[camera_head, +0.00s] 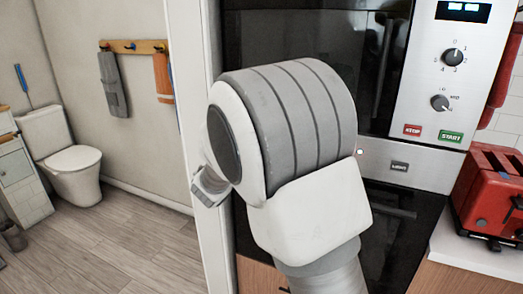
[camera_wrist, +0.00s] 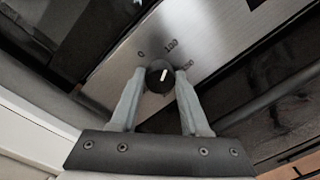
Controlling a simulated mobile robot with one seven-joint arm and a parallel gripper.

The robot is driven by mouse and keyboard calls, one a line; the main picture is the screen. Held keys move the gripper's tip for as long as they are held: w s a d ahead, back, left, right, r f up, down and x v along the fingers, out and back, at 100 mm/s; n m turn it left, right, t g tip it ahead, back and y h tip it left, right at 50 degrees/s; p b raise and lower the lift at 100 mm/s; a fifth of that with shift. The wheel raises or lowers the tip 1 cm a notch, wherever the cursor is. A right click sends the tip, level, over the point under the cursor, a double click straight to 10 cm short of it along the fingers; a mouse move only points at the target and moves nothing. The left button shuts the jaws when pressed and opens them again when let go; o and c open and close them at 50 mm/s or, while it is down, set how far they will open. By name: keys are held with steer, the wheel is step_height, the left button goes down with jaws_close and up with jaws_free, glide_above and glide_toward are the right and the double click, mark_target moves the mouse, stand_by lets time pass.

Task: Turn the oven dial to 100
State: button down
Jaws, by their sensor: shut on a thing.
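The oven dial (camera_wrist: 156,80) is a round black knob with a white pointer line, set on a brushed metal panel (camera_wrist: 212,52) in the wrist view. Marks 0, 100 and a third, blurred number are printed around it. The pointer leans up and slightly right, roughly toward 100. My gripper (camera_wrist: 160,72) has one grey finger on each side of the dial, closed on it. In the head view my arm covers the dial and the gripper fingers.
In the head view, a panel at upper right has two other knobs (camera_head: 453,57) (camera_head: 440,102), a red STOP button (camera_head: 412,130) and a green START button (camera_head: 450,136). A LIGHT button (camera_head: 400,167) sits below. A red toaster (camera_head: 492,195) stands on the counter at right. Open floor (camera_head: 130,235) lies left.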

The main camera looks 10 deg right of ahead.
stand_by(0.3)
steer(key=shift+c, duration=1.9)
jaws_free()
steer(key=v, duration=1.7)
steer(key=shift+s+a, duration=0.15)
steer(key=shift+s, duration=0.1)
